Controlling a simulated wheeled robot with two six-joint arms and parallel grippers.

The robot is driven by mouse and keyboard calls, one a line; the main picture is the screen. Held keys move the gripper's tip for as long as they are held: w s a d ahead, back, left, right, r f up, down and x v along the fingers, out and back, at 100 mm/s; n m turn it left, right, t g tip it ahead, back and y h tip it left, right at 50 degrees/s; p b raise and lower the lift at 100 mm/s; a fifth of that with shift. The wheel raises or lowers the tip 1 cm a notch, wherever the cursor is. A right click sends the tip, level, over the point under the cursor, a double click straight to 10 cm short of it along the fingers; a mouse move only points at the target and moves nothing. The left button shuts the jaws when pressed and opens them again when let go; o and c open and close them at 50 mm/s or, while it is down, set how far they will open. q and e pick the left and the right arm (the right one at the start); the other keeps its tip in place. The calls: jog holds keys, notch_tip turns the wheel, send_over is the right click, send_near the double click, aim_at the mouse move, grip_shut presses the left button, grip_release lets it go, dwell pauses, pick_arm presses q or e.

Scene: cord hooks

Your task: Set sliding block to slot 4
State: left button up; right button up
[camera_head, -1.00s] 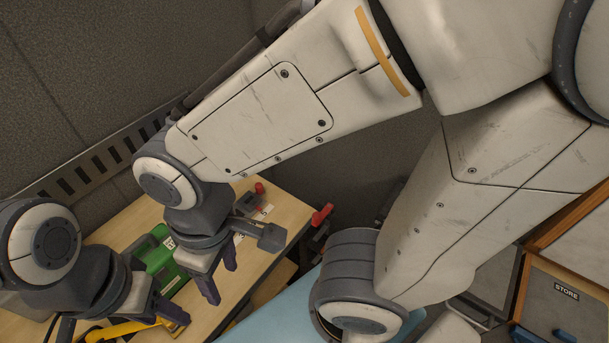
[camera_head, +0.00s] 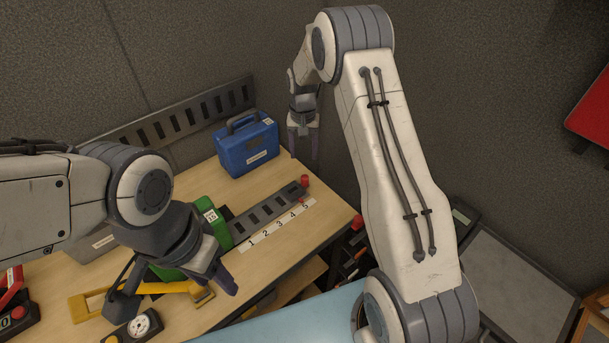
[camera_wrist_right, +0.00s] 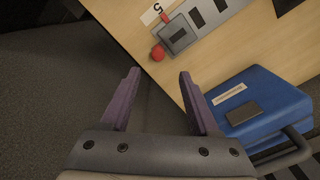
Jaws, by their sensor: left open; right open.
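The grey slotted rail (camera_head: 254,218) lies on the table beside a white strip numbered 1 to 5 (camera_head: 278,226). The dark sliding block (camera_head: 291,190) sits at the rail's far end, by number 5; a red knob (camera_head: 304,181) and small red pointer are with it. The right wrist view also shows the block (camera_wrist_right: 177,36) and red knob (camera_wrist_right: 157,53). My right gripper (camera_head: 303,143) is open and empty, beyond the rail's far end; its fingers (camera_wrist_right: 160,75) point toward the knob, apart from it. My left gripper (camera_head: 208,272) is open near the rail's near end, by the green case.
A blue case (camera_head: 247,149) stands behind the rail, close to my right gripper in the wrist view. A green case (camera_head: 205,222) covers the view near the rail's near end. A yellow tool (camera_head: 90,304) and a gauge (camera_head: 139,325) lie at front left.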

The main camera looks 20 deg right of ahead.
aim_at(305, 176)
jog(key=f+p, duration=0.1)
jog(key=f, duration=0.4)
jog(key=f+p, duration=0.1)
jog(key=f, duration=0.4)
jog(key=shift+w+d+f+p, duration=0.1)
jog(key=shift+d+f+p, duration=0.1)
jog(key=shift+f+p, duration=0.2)
grip_shut()
dwell(0.9)
